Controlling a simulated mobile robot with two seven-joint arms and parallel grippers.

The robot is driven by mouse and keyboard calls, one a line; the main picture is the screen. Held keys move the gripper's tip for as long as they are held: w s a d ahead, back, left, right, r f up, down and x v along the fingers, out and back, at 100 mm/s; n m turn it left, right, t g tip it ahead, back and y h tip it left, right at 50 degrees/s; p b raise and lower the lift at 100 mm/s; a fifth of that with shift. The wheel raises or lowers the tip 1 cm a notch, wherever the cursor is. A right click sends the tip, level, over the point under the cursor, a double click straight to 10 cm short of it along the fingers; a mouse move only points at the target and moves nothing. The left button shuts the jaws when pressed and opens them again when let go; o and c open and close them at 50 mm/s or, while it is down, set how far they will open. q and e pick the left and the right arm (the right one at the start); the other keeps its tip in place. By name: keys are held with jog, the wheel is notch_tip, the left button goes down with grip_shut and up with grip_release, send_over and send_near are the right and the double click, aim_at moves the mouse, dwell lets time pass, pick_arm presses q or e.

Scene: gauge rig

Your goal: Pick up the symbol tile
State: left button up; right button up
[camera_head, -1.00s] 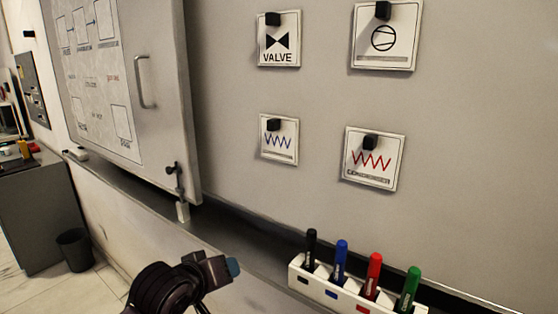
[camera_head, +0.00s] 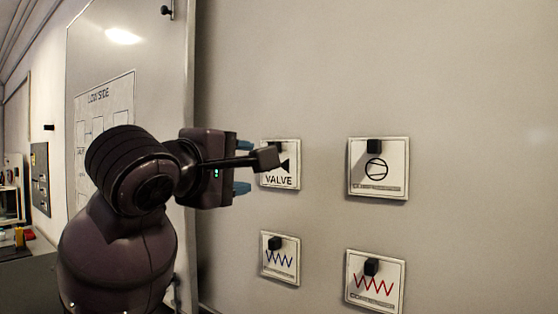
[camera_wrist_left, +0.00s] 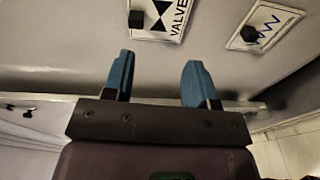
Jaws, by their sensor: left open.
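Several square white symbol tiles hang on the grey board, each with a black block on its front. The VALVE tile (camera_head: 281,182) is partly hidden behind my left arm's wrist parts; it also shows at the top of the left wrist view (camera_wrist_left: 172,24). To its right is a tile with a circle symbol (camera_head: 386,188). Below are a blue zigzag tile (camera_head: 283,264) and a red zigzag tile (camera_head: 385,290). My left gripper (camera_head: 245,167) is open and empty, its blue fingers pointing toward the VALVE tile, apart from it. My right gripper is out of view.
A whiteboard panel (camera_head: 150,60) with a paper chart (camera_head: 90,105) stands at the left, its edge close behind my left arm. The board (camera_head: 480,150) right of the tiles is bare. The blue zigzag tile also shows in the left wrist view (camera_wrist_left: 270,20).

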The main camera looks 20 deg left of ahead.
pick_arm(q)
notch_tip(320, 180, up, 2)
jog(key=s, duration=0.1)
jog(key=p, duration=0.2)
send_over(288, 176)
jog(key=s+a, duration=0.2)
jog(key=a, duration=0.1)
jog(key=shift+w+d+r+n, duration=0.15)
jog(key=shift+r+n, duration=0.15)
jog(key=shift+r, duration=0.15)
jog(key=c, duration=1)
jog(key=shift+o, duration=0.2)
jog(key=shift+r, duration=0.1)
